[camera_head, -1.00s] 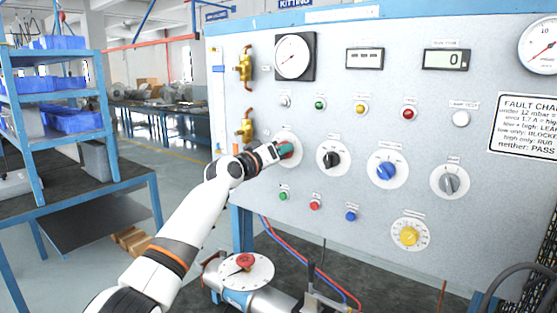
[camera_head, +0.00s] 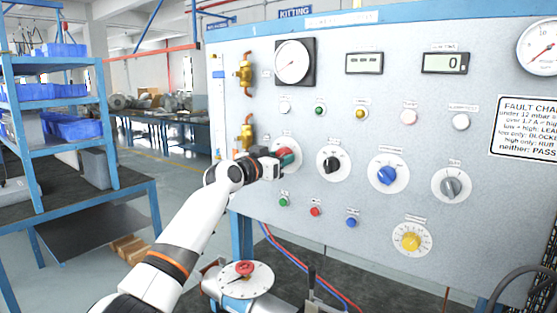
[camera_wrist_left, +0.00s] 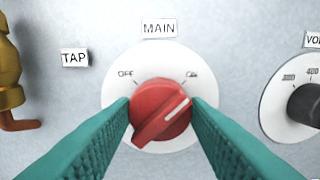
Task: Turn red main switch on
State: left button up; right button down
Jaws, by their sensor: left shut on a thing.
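The red main switch (camera_wrist_left: 160,112) is a round knob with a raised bar on a white dial (camera_wrist_left: 113,98) labelled MAIN, with OFF at upper left and ON at upper right. Its white pointer line points to the upper right, on the ON side. My left gripper (camera_wrist_left: 162,115) has its two teal fingers on either side of the knob, shut on it. In the head view the left gripper (camera_head: 284,157) reaches the leftmost dial of the panel and mostly hides the knob. My right gripper is not in view.
The black (camera_head: 332,163), blue (camera_head: 387,175) and grey (camera_head: 452,186) knobs sit to the right on the panel. Brass valves (camera_head: 246,132) stand at the left edge. A pale, bright lamp (camera_head: 408,117) is in the upper row. A pipe with a round flange (camera_head: 245,279) lies below.

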pick_arm(q)
jog(key=shift+f, duration=0.15)
jog(key=o, duration=1)
jog(key=shift+c, duration=0.2)
jog(key=shift+s+a, duration=0.1)
jog(key=b+v, duration=0.3)
jog(key=v, duration=0.8)
jog(key=shift+s+a, duration=0.2)
jog(key=shift+s, duration=0.1)
